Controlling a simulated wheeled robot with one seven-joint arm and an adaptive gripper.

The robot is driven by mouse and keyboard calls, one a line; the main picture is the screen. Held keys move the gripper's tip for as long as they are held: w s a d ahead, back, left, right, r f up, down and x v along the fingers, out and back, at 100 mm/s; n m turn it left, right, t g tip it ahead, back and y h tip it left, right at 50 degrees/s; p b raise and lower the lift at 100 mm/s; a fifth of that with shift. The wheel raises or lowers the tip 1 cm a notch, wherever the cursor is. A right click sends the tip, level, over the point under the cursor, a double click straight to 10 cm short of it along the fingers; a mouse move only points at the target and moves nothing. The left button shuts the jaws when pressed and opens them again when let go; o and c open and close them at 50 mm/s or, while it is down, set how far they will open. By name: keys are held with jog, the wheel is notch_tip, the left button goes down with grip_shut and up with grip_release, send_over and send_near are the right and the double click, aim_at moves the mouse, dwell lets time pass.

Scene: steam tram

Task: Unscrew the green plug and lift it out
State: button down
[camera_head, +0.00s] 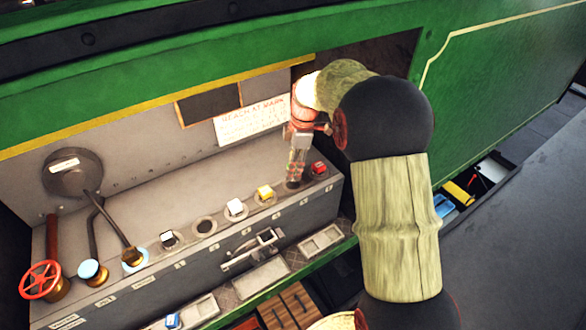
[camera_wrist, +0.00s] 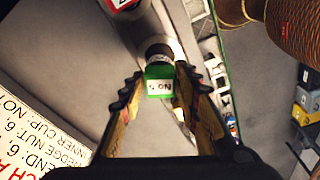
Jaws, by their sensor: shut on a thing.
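The green plug (camera_wrist: 160,72) has a square green head with a white label reading "No 5", and it shows between my fingers in the wrist view. A dark round body shows beyond its head, close to a pale metal ring. My gripper (camera_wrist: 160,84) has one finger on each side of the head and is shut on it. In the head view my gripper (camera_head: 297,168) points down over the grey bench (camera_head: 225,250), between the yellow plug (camera_head: 265,192) and the red plug (camera_head: 318,168). My fingers hide most of the green plug there. I cannot tell whether it is still seated.
In the same row stand a white plug (camera_head: 235,207), an empty socket (camera_head: 205,226) and a black plug with a white top (camera_head: 168,238). Levers and a red handwheel (camera_head: 42,281) stand at the left. A sign (camera_head: 252,120) hangs behind. Shallow trays (camera_head: 322,240) line the front.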

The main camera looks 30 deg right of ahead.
jog(key=shift+r+p, duration=0.65)
jog(key=shift+r, duration=0.8)
